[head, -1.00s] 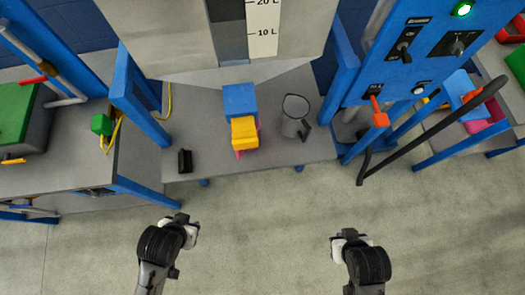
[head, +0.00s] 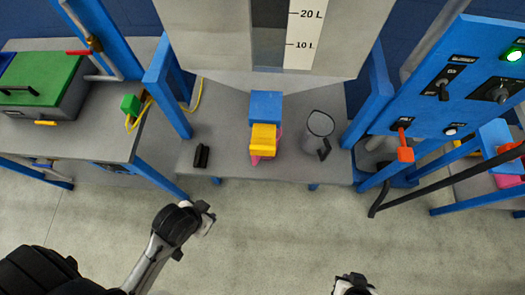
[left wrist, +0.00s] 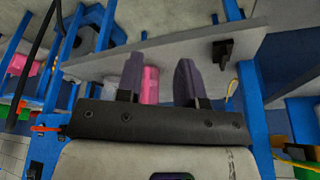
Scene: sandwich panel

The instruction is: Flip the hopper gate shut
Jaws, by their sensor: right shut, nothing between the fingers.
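The grey hopper (head: 205,40) with a litre scale hangs at the top centre of the head view, above a grey bench. I cannot make out which part is its gate. An orange-ended lever (head: 404,147) sticks out low on the blue panel; it also shows at the left of the left wrist view (left wrist: 42,128). My left gripper (left wrist: 158,85) has its two dark fingers apart and empty, clear of the bench. My right gripper (head: 352,284) is shut and empty at the bottom edge of the head view, well short of the bench and panel.
Under the hopper stand a blue block (head: 265,106), a yellow block (head: 263,138) and a grey jug (head: 318,133). A small black object (head: 202,156) lies near the bench edge. A long black bar (head: 440,175) juts out at right. The floor before the bench is clear.

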